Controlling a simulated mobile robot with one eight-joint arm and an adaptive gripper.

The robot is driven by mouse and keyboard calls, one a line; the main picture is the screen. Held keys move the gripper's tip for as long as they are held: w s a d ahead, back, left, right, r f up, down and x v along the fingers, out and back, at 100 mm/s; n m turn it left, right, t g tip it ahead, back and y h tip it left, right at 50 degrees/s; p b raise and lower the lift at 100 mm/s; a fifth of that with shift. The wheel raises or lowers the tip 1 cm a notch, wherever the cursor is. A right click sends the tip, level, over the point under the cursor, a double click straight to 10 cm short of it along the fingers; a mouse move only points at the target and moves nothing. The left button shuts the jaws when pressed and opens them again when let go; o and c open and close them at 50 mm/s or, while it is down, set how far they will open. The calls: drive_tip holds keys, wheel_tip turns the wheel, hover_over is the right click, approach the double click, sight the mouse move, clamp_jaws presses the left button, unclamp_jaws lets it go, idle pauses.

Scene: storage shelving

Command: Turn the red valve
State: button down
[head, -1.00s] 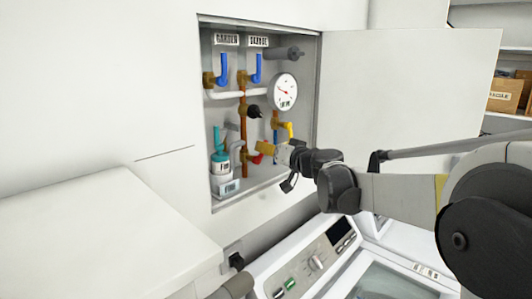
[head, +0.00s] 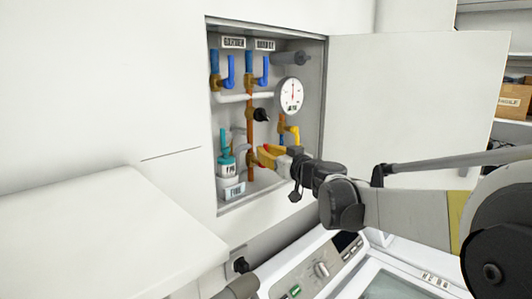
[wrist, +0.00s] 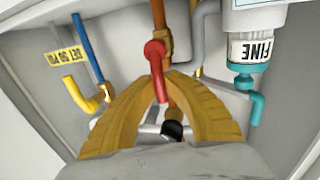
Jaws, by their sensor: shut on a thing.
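The red valve (wrist: 157,62) is on a copper pipe inside the open wall cabinet. In the wrist view its red handle runs down between the two yellow fingers of my gripper (wrist: 158,80). The fingertips close around the handle near its pivot end. In the head view my gripper (head: 264,156) reaches into the lower part of the cabinet, and its fingers hide most of the valve. My gripper is shut on the red valve.
Close by are a yellow-handled valve (head: 292,132), a black knob (head: 261,115), a teal-topped bottle (head: 227,165) and a gauge (head: 289,95). Two blue-handled valves sit above. The cabinet door (head: 415,95) stands open at right. A washing machine (head: 325,268) stands below.

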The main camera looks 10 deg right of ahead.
drive_tip(key=c, duration=1.4)
unclamp_jaws()
drive_tip(key=shift+c, duration=0.2)
drive_tip(key=shift+s, duration=0.1)
drive_tip(key=v, duration=1.2)
drive_tip(key=shift+f, duration=0.15)
